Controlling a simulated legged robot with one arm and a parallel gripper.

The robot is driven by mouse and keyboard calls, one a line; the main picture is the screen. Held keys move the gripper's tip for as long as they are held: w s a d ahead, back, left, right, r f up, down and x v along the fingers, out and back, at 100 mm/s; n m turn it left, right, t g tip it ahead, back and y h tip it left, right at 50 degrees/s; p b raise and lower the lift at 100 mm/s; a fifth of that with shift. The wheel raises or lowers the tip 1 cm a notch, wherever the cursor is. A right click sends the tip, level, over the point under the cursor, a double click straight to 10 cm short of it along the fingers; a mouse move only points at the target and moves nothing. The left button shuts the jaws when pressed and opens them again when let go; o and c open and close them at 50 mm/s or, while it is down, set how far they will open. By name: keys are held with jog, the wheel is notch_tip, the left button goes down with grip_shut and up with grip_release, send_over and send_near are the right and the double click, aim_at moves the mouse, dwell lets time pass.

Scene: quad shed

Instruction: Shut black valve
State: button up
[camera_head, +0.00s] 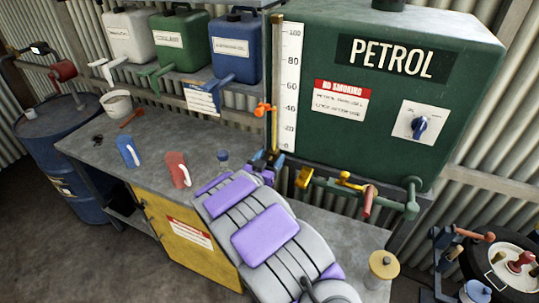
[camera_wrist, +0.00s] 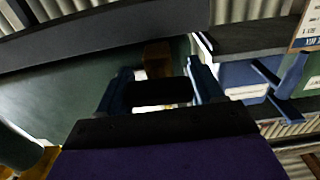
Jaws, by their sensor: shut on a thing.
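My gripper (camera_head: 268,163) is at the foot of the brass sight-gauge tube, by the lower left corner of the green petrol tank (camera_head: 330,140). In the wrist view my gripper (camera_wrist: 158,88) has its two blue fingers on either side of a dark block, which looks like the handle of the black valve (camera_wrist: 158,94). A brass-coloured part shows just behind it. In the head view the valve is mostly hidden by my gripper and arm, so I cannot tell its handle angle.
Yellow and red-handled valves (camera_head: 368,202) are on the green pipe to the right. Jerrycans (camera_head: 235,46) line the shelf.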

jog(key=o, duration=1)
jog(key=shift+a+f, duration=0.1)
jog(key=shift+a, duration=0.05)
jog(key=shift+c, duration=0.2)
jog(key=shift+s, duration=0.15)
jog(key=v, duration=1.7)
jog(key=shift+a, duration=0.15)
